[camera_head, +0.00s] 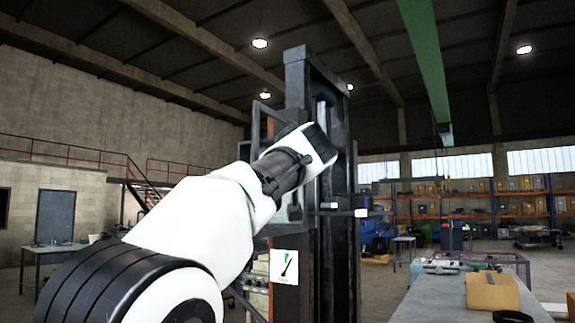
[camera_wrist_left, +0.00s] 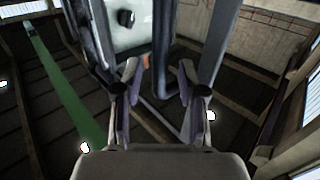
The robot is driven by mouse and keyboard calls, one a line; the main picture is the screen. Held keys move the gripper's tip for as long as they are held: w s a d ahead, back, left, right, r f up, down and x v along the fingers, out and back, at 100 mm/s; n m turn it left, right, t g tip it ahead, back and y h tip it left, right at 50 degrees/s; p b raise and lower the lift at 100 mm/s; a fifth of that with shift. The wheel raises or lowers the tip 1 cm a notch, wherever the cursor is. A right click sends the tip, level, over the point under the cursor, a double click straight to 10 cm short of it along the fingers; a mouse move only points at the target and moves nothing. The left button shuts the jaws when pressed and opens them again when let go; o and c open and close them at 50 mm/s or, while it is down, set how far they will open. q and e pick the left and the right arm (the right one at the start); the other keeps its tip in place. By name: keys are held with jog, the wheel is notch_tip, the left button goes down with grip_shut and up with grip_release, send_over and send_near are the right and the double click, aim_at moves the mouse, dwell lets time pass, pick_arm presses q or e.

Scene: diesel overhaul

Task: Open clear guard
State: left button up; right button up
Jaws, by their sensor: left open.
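A tall dark press frame (camera_head: 295,100) stands in the middle of the head view. My left arm reaches up across its front, and its wrist hides part of the frame; the fingers cannot be made out there. In the left wrist view my left gripper (camera_wrist_left: 158,88) is open, with its two fingers apart. Beyond the fingers is a pale panel (camera_wrist_left: 130,38) with a dark knob, set between dark bars; it looks like the clear guard. A curved dark bar (camera_wrist_left: 160,75) shows between the fingers; whether they touch it I cannot tell. My right gripper is not in view.
A sign with a green mark (camera_head: 284,267) is on the press's lower front. At right a workbench (camera_head: 440,300) carries a cardboard box (camera_head: 492,292). Shelves (camera_head: 470,205) line the back wall. A green beam (camera_head: 425,60) runs overhead.

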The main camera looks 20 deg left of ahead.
pick_arm(q)
jog(key=v, duration=1)
jog(key=shift+s+r, duration=0.1)
jog(key=shift+s, duration=0.05)
